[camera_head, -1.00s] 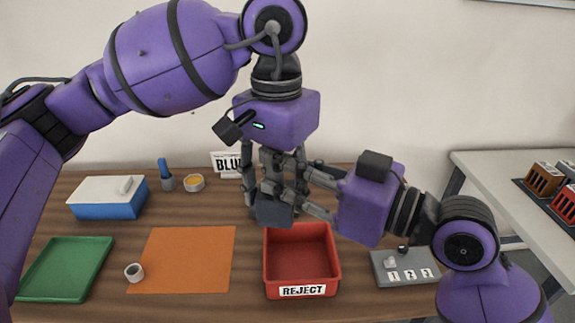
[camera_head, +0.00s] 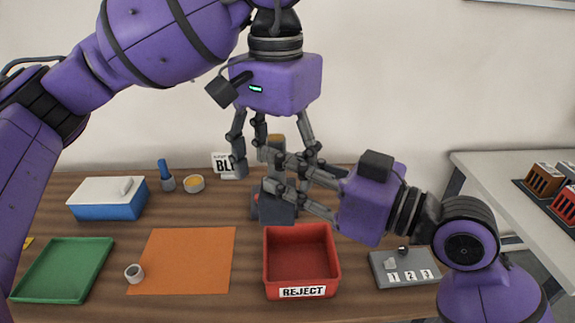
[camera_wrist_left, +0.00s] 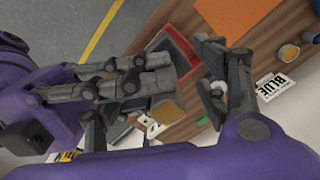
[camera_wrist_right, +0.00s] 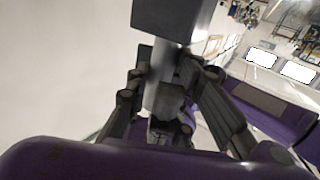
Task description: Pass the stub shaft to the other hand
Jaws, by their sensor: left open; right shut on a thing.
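The stub shaft stands roughly upright above the table, with a dark square block (camera_head: 277,208) at its lower end and a tan upper end (camera_head: 272,142). My right gripper (camera_head: 270,173) is shut on its middle from the right. The right wrist view shows the grey shaft (camera_wrist_right: 160,95) between its fingers, with the dark block beyond. My left gripper (camera_head: 276,168) points down from above. It is open, with its fingers spread apart on either side of the shaft's upper part. The tan end also shows in the left wrist view (camera_wrist_left: 167,111). Finger contact there is unclear.
A red REJECT bin (camera_head: 302,262) stands just below and in front. An orange mat (camera_head: 185,260), a grey ring (camera_head: 134,273), a green tray (camera_head: 65,268) and a blue box (camera_head: 108,198) lie left. A numbered grey block (camera_head: 405,268) is at right.

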